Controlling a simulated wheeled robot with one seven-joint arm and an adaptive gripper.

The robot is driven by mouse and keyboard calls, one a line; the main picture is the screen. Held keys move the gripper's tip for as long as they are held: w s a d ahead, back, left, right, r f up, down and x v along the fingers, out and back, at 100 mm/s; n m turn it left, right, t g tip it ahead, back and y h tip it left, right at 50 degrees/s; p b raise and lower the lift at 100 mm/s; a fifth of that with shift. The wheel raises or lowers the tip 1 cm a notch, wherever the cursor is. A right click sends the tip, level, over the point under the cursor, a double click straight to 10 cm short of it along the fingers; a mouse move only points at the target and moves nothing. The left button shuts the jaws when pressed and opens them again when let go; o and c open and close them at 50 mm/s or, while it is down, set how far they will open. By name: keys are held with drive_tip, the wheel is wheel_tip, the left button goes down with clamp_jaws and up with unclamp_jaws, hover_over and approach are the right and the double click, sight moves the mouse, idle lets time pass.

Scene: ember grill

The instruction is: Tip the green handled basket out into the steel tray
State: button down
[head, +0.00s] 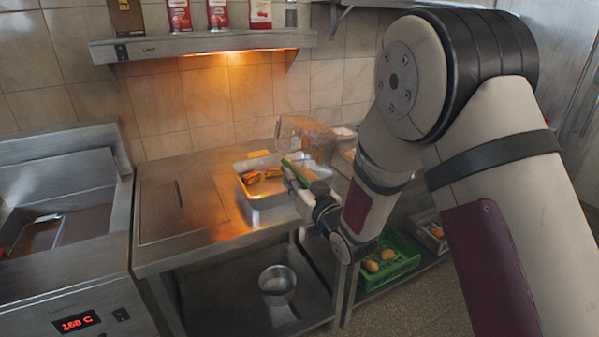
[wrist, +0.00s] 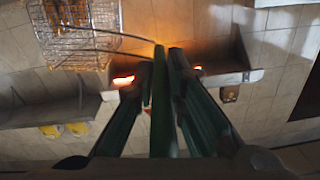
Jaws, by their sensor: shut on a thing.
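My gripper (head: 298,175) is shut on the green handle (head: 291,171) of the wire basket (head: 308,137). The handle (wrist: 160,105) runs between the two fingers in the wrist view. The basket is raised and tilted beyond my gripper, above the right rear of the steel tray.
A lit heat shelf (head: 205,44) with several containers hangs behind the counter. A fryer (head: 70,215) stands at the left. A steel pot (head: 277,281) and a green crate (head: 392,262) with round food are below.

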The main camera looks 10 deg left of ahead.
wheel_tip(320, 180, down, 13)
drive_tip(key=s+a+n+b, duration=0.1)
drive_tip(key=n+b, duration=0.7)
drive_tip(key=n, duration=0.3)
drive_tip(key=shift+a, duration=0.35)
drive_tip(key=shift+r, duration=0.15)
